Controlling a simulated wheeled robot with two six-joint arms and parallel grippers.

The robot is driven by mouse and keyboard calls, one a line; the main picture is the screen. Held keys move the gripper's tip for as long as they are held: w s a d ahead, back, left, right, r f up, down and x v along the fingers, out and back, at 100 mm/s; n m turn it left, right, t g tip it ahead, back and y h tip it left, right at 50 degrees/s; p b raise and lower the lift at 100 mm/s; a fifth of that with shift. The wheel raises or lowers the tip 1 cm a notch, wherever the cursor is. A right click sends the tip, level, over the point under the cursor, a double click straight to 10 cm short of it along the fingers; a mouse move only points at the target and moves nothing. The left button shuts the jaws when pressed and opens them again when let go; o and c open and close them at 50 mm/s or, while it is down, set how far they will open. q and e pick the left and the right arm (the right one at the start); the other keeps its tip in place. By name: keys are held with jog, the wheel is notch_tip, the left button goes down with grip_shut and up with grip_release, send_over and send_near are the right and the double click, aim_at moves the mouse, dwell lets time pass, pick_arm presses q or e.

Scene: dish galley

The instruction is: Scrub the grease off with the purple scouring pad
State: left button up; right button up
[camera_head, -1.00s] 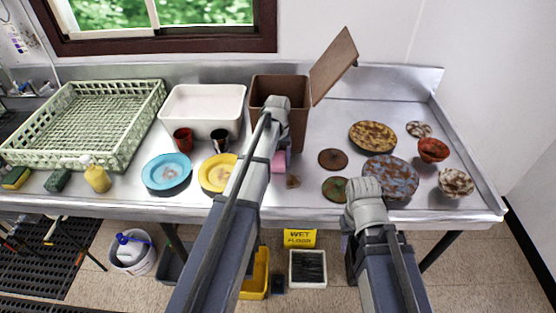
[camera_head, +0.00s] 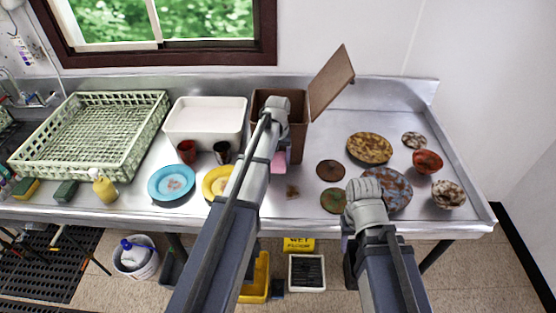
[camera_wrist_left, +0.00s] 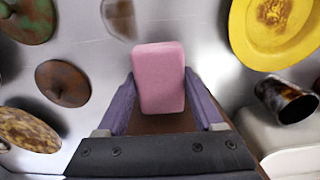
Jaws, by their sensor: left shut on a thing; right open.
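The scouring pad (camera_wrist_left: 158,78), pink in the picture, is upright between the two fingers of my left gripper (camera_wrist_left: 159,100), which is shut on it. In the head view the pad (camera_head: 279,162) shows beside my left arm, near the brown bin. A brown grease patch (camera_head: 292,191) lies on the steel counter just right of and in front of the pad; it also shows beyond the pad in the left wrist view (camera_wrist_left: 118,18). I cannot tell whether the pad touches the counter. My right gripper (camera_head: 345,244) is open near the counter's front edge, mostly hidden by its own arm.
Dirty plates and bowls, including a speckled plate (camera_head: 396,190) and a red bowl (camera_head: 427,161), stand at the right.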

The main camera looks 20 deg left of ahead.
pick_arm(q)
jog(key=shift+r+p, duration=1.55)
jog(key=shift+r, duration=0.05)
jog(key=shift+f, duration=0.1)
